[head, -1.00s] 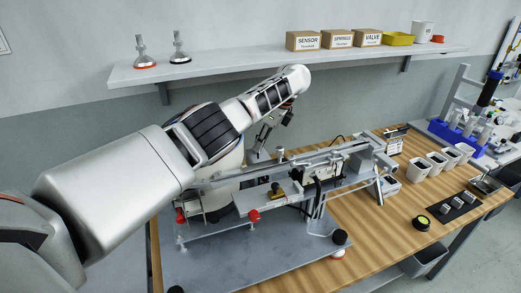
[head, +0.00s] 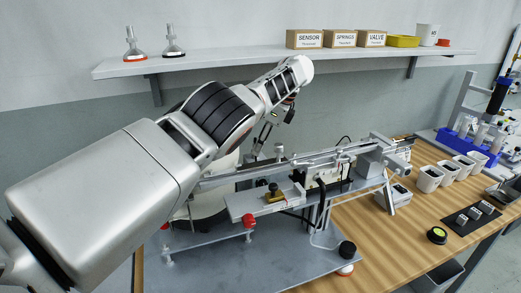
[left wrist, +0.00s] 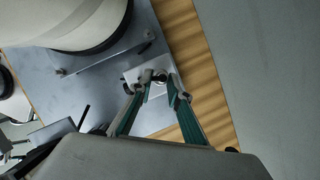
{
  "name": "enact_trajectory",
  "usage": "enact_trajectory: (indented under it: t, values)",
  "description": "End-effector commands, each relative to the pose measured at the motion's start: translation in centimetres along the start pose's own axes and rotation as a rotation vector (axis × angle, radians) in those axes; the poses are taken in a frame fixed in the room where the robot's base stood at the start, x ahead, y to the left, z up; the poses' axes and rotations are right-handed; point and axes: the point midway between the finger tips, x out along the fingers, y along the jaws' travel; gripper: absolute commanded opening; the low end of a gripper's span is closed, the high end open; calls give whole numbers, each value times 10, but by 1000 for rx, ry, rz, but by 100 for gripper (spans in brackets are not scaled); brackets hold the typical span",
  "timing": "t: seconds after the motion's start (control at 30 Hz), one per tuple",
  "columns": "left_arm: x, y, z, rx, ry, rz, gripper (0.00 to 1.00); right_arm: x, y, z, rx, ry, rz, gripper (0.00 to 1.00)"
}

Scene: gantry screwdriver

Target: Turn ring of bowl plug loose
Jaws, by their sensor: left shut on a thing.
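My left gripper (head: 268,133) reaches down behind the feeder rail in the head view, its fingertips partly hidden. My right gripper is in neither view.
The white feeder bowl (left wrist: 80,20) stands close beside the box. The long metal rail (head: 300,165) runs in front of the gripper. A shelf (head: 230,63) with boxes hangs above. White cups (head: 430,178) stand on the wooden table (head: 375,235) at right.

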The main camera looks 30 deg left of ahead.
Motion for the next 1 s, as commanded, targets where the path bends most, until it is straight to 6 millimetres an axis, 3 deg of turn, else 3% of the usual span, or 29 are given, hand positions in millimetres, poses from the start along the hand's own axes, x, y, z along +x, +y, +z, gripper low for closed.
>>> enact_trajectory:
  t: [0.47, 0.5, 0.53, 0.83, 1.0]
  values:
    - [0, 0, 0, -4, 0, 2, 0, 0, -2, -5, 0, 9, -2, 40]
    - [0, 0, 0, -4, -1, 2, 28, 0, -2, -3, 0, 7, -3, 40]
    - [0, 0, 0, -4, -1, 2, 35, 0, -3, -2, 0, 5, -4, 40]
    - [0, 0, 0, -4, 0, 1, 35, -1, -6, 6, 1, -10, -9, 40]
    - [-3, 0, 2, 2, 0, -4, 35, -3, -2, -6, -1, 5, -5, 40]
